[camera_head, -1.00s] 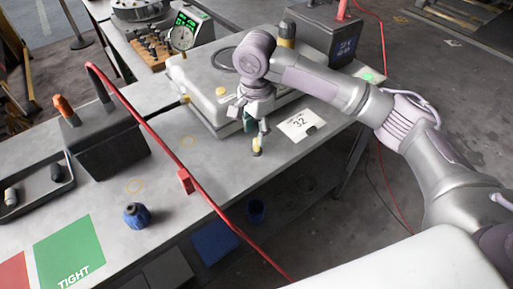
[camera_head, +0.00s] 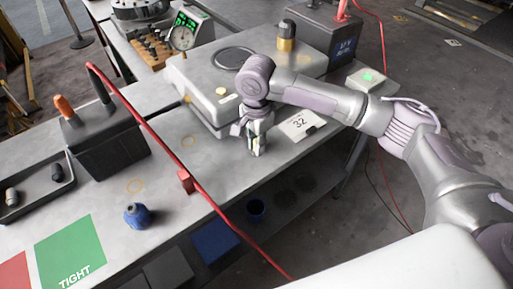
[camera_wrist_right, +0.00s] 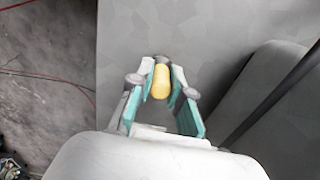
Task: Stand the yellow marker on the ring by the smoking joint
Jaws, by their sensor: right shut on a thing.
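The yellow marker (camera_wrist_right: 161,78), a small yellow cylinder with a dark end, is between the teal-padded fingers of my right gripper (camera_wrist_right: 162,85). In the head view my right gripper (camera_head: 257,148) points down, low over the grey bench, in front of the pale box, and mostly hides the marker. Two thin yellow rings are drawn on the bench: one (camera_head: 189,141) left of the gripper, one (camera_head: 135,186) farther left near the blue knob. A hose joint (camera_head: 186,99) shows at the left side of the pale box; I cannot make out smoke there. My left gripper is not in view.
A red hose (camera_head: 160,149) crosses the bench left of the gripper, with a red block (camera_head: 185,181) beside it. The pale box (camera_head: 195,75) stands behind the gripper, a "32" card (camera_head: 302,124) right of it. A black battery (camera_head: 105,145) and blue knob (camera_head: 136,215) are left.

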